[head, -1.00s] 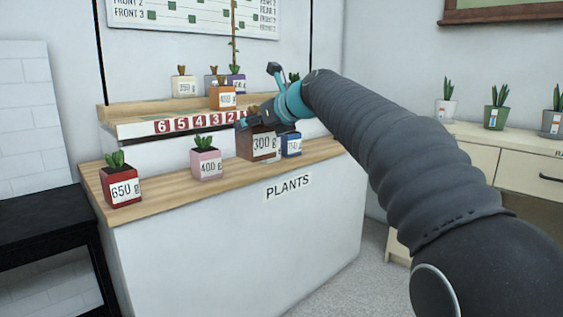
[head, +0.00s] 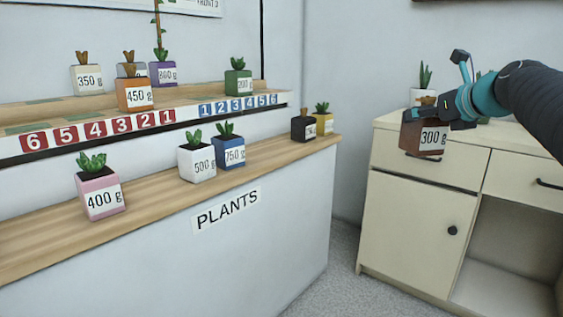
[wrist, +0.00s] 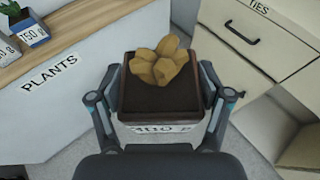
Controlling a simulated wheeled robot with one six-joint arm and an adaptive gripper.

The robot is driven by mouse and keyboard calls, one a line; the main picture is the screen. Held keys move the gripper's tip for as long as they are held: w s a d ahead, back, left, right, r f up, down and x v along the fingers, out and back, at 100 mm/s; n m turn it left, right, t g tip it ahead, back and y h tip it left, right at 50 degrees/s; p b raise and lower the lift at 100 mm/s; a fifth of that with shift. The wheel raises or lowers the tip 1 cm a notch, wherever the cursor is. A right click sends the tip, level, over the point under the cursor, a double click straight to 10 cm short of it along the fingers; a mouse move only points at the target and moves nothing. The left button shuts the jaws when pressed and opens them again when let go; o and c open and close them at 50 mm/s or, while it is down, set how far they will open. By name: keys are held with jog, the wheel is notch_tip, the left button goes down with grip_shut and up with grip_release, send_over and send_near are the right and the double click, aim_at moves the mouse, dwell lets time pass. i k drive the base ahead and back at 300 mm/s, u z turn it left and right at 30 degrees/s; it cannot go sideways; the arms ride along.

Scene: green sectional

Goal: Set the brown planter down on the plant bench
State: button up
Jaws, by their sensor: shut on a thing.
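The brown planter (head: 411,136), labelled 300 g, hangs in the air at the right of the head view, in front of the cream cabinet. My gripper (head: 450,112) is shut on it. In the wrist view the planter (wrist: 160,98) sits upright between both fingers, with dark soil and a tan plant on top. The plant bench (head: 60,238), with a wooden top and a PLANTS sign, is at the left, apart from the planter. Its top also shows at the upper left of the wrist view (wrist: 75,28).
Bare wood lies between blue and black. A raised shelf (head: 30,115) holds more planters. The cream cabinet (head: 415,215) stands right.

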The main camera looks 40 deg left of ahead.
aim_at(259, 156)
jog(key=z, duration=0.15)
jog(key=i, duration=0.65)
jog(key=u, duration=0.7)
jog(key=i, duration=0.65)
jog(key=u, duration=0.7)
